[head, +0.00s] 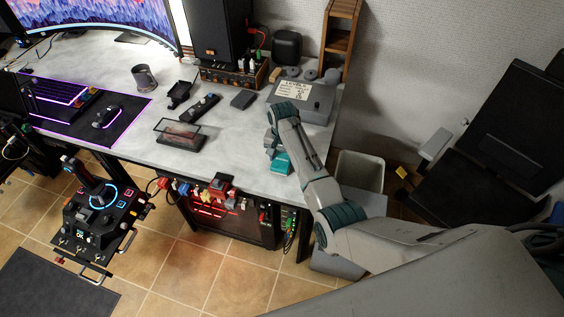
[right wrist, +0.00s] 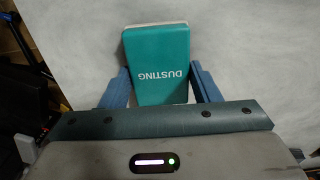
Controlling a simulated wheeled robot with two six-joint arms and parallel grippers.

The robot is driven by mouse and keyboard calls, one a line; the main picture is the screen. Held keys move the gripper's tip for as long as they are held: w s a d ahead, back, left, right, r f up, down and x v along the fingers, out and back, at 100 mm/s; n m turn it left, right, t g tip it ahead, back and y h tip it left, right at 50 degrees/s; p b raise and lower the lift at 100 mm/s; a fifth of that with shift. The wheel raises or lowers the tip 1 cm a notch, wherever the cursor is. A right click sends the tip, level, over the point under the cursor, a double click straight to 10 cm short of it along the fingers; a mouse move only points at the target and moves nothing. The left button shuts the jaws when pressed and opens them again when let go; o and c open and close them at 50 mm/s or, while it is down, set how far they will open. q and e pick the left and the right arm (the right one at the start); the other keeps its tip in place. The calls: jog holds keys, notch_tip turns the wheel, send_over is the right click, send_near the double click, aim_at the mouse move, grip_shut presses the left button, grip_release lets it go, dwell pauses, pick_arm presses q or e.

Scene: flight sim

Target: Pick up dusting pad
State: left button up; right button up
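The dusting pad (right wrist: 157,62) is a teal block with a pale far end and the word DUSTING, upside down in the right wrist view. In the head view the pad (head: 280,164) shows as a teal patch near the desk's front edge, partly hidden by my right arm. My right gripper (right wrist: 160,66) has one blue finger on each side of the pad. A narrow gap shows at the right finger; the left finger is very close to the pad or touching. The right gripper (head: 270,146) also shows in the head view. My left gripper is not in view.
The grey desk (head: 240,165) has a clear case (head: 180,134), a dark handheld device (head: 200,107) and a mug (head: 144,77) left of my arm. A grey labelled box (head: 302,100) stands behind it. A bin (head: 360,172) stands on the floor beyond the desk's right edge.

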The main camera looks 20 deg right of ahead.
aim_at(282, 159)
jog(key=c, duration=0.3)
jog(key=shift+c, duration=0.2)
notch_tip(282, 159, up, 10)
jog(key=b, duration=0.2)
